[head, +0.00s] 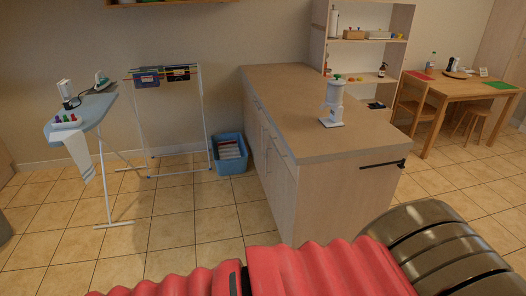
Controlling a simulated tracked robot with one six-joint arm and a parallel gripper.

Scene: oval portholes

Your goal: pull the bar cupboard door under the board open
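The bar (330,200) is a light wood counter block in the middle of the head view, with a brown board (300,95) as its top. Its long left side, below the board, carries pale cupboard doors (272,160), seen at a steep angle. They look shut, with faint seams between them and small handles too small to make out clearly. My red ribbed arm sleeve and a dark rounded arm part fill the bottom of the view. My gripper is not in view, so I cannot see what it does.
A dark rail (383,164) sticks out on the bar's near end. A white device (333,103) stands on top. A blue crate (230,154), drying rack (168,120) and ironing board (82,118) stand to the left.

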